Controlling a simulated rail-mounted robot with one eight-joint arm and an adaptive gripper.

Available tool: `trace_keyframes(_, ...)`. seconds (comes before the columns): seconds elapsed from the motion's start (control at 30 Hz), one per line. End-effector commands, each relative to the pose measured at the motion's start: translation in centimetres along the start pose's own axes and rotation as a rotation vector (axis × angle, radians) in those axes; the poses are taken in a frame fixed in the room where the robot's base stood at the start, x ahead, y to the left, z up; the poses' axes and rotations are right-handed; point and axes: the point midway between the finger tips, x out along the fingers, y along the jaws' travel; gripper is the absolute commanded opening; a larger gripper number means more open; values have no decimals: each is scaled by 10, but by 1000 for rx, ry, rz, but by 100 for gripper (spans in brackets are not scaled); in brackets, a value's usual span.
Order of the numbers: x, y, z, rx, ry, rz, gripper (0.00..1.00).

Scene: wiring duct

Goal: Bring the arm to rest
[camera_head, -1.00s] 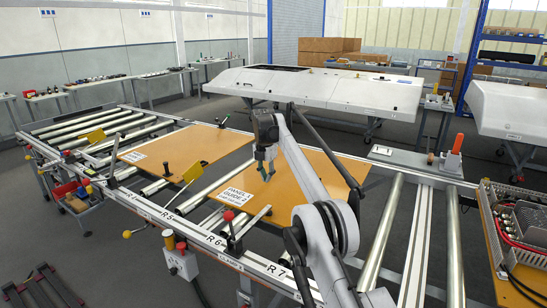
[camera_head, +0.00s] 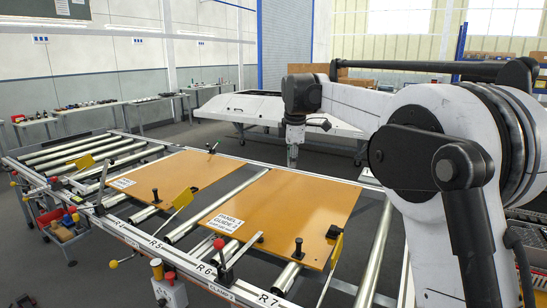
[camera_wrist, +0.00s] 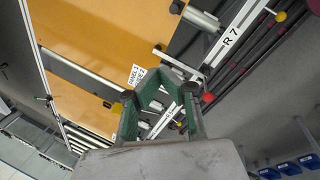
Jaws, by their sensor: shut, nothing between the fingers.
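My arm reaches in from the right of the head view, its large white and black joint close to the camera. My gripper (camera_head: 292,158) hangs fingers-down above the far edge of the orange panel (camera_head: 290,205), apart from it. In the wrist view the green fingers of my gripper (camera_wrist: 168,78) are shut with nothing between them. The panel also shows in the wrist view (camera_wrist: 100,50), with its white label.
The roller frame holds a second orange panel (camera_head: 165,175) at left. Clamps with red and yellow parts line the front rail (camera_head: 200,268). A white bench (camera_head: 250,108) stands behind.

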Motion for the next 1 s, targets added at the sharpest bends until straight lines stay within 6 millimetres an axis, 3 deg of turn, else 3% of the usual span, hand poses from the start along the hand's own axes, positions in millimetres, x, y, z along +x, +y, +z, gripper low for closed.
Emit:
trace_keyframes(0.2,-40,-49,24,210,7,44,0)
trace_keyframes(0.5,-77,-127,53,502,28,106,0)
trace_keyframes(0.73,-92,-196,72,725,55,151,0)
trace_keyframes(1.0,-93,-282,89,985,97,202,0)
